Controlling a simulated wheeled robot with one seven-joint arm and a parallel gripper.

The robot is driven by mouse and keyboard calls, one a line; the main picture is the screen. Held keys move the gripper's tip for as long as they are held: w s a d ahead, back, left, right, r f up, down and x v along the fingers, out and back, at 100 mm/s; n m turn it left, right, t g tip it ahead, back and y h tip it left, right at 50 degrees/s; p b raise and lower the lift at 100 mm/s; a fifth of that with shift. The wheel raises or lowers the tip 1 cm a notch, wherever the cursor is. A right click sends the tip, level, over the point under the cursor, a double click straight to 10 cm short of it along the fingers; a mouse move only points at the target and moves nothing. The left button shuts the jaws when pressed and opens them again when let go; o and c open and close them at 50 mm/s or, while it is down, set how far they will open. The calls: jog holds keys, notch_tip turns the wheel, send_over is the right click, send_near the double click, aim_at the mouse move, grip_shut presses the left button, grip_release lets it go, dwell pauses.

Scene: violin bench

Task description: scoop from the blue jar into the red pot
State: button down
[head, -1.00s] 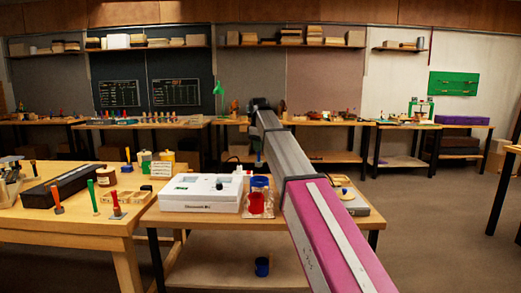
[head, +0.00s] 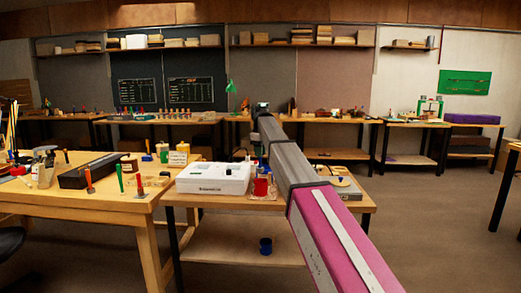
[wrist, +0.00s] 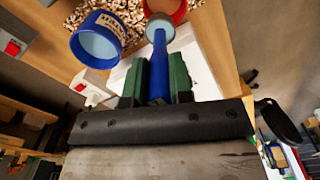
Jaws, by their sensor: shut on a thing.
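My gripper (wrist: 157,82) is shut on the blue handle of a scoop (wrist: 159,62), held between its green finger pads in the wrist view. The scoop's bowl (wrist: 160,24) overlaps the near rim of the red pot (wrist: 179,10) at the top edge; I cannot tell whether it is inside or above it. What the bowl holds is unclear. The blue jar (wrist: 83,45), with a pale label and pale inside, stands to the left, apart from the scoop. In the head view the red pot (head: 261,187) stands on the small bench, and my gripper is too small to make out.
A white boxy device (head: 213,178) sits left of the pot. A blue cup (head: 265,246) stands on the bench's lower shelf. The longer bench (head: 105,212) at left carries tools and jars. Pale chips (wrist: 100,14) lie behind the jar in the wrist view. Open floor lies at right.

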jog(key=shift+f, duration=0.6)
jog(key=shift+s+d+f+t, duration=0.15)
jog(key=shift+s+t, duration=0.15)
jog(key=shift+s, duration=0.15)
jog(key=s+t, duration=0.2)
jog(key=s+f+t+y, duration=0.1)
jog(key=shift+d+t, duration=0.4)
jog(key=t, duration=0.1)
jog(key=s+f+t, duration=0.1)
jog(key=t+y, duration=0.1)
jog(key=shift+s+d+f, duration=0.2)
jog(key=shift+s+f, duration=0.05)
jog(key=shift+s+d+f+t+y, duration=0.1)
jog(key=shift+s+f+t+y, duration=0.1)
jog(key=shift+t, duration=0.35)
jog(key=shift+s+f+t+y, duration=0.1)
jog(key=shift+t+y, duration=0.1)
jog(key=shift+t, duration=0.35)
jog(key=shift+r, duration=0.1)
